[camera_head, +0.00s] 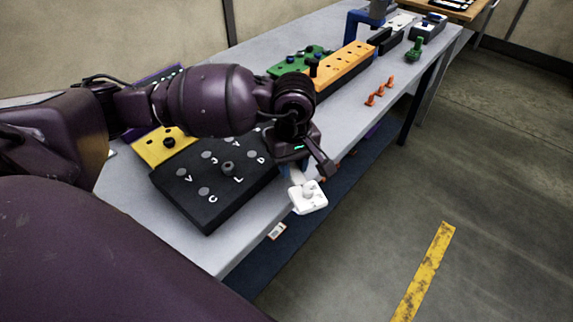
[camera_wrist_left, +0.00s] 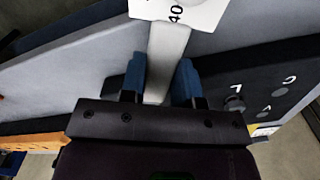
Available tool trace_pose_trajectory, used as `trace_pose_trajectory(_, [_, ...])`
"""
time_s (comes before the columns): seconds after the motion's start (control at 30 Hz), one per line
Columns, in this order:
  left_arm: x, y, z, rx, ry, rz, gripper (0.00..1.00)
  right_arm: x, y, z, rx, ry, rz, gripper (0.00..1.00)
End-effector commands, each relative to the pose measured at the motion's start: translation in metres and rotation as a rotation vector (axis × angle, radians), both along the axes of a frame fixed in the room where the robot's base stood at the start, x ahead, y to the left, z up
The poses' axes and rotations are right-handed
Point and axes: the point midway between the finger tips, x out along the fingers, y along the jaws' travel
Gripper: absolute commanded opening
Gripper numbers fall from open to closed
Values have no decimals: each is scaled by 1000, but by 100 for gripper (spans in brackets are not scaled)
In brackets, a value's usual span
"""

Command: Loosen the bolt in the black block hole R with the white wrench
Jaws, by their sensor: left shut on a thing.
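My left gripper (camera_head: 294,168) is shut on the white wrench and holds it past the right end of the black block, near the table's front edge. The white wrench (camera_head: 308,197) shows its squarish head in the head view; in the left wrist view its handle (camera_wrist_left: 166,62) runs between the blue fingertips (camera_wrist_left: 160,82). The black block (camera_head: 207,207) lies on the table with lettered holes; V, J, C, L and D can be read. A dark bolt (camera_head: 228,167) stands up by the letter L. I cannot make out the letter R; my arm covers part of the block. My right gripper is out of view.
A yellow block (camera_head: 149,149) with a black bolt (camera_head: 169,142) lies behind the black block. An orange block (camera_head: 350,66) and a green block (camera_head: 285,68) lie farther along the table.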

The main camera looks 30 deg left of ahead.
Motion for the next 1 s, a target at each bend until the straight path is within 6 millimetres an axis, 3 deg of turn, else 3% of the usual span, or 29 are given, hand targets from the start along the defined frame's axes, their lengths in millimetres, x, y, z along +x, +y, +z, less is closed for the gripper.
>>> trace_pose_trajectory(0.57, [8, -5, 2, -1, -3, 71, 0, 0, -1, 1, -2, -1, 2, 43])
trace_pose_trajectory(1.0, [27, -15, 4, -1, -2, 247, 0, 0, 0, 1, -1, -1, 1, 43])
